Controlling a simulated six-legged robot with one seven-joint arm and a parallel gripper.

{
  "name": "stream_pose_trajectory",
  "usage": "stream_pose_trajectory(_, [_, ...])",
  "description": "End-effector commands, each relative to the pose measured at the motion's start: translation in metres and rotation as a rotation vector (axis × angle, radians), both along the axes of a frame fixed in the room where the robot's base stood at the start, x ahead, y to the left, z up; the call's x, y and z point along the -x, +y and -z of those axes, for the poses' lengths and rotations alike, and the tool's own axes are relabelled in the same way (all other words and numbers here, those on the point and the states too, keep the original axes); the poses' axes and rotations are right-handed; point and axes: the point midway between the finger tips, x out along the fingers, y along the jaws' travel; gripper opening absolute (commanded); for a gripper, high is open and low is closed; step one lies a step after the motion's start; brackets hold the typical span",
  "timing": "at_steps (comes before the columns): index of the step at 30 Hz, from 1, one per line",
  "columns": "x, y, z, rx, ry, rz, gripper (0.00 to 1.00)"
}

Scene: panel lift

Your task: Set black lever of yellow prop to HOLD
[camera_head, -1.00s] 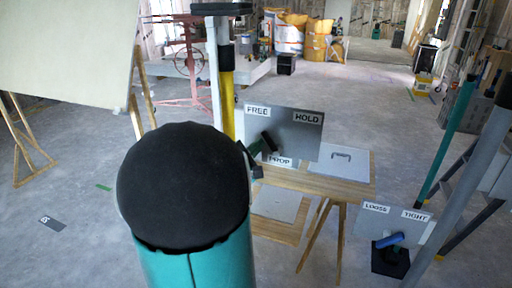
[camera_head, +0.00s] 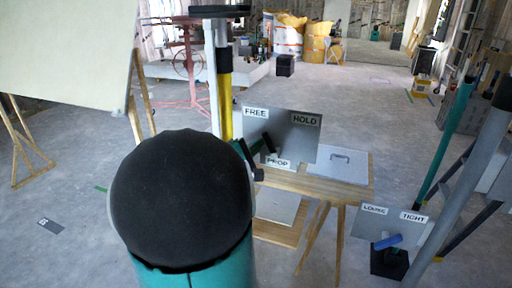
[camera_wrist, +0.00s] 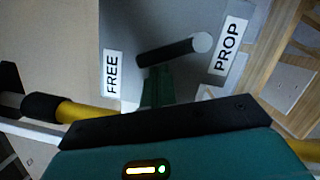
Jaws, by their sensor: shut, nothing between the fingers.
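The yellow prop (camera_head: 225,105) stands upright left of a grey panel (camera_head: 300,140) labelled FREE at upper left, HOLD at upper right and PROP below. The black lever (camera_head: 269,144) tilts up and left, toward the FREE side. In the wrist view the lever (camera_wrist: 170,52) lies between the FREE and PROP labels, clear of both; HOLD is out of that view. My gripper (camera_wrist: 157,85) is shut and empty, its dark green fingers close below the lever; contact cannot be told. In the head view the gripper is largely hidden behind my black and teal arm.
A wooden table (camera_head: 335,188) with a grey handled plate stands below the panel. A second panel marked LOOSE and TIGHT with a blue lever (camera_head: 388,242) stands at lower right. A large pale board (camera_head: 65,50) hangs at upper left. Teal and grey poles stand at right.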

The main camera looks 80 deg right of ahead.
Motion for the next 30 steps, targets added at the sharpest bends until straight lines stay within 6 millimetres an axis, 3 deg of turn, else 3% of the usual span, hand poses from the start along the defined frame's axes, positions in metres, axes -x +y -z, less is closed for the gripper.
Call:
stream_pose_trajectory(15, [0.020, 0.002, -0.019, 0.046, -0.454, 0.002, 0.00])
stream_pose_trajectory(30, [0.045, 0.004, -0.024, 0.083, -0.886, 0.001, 0.00])
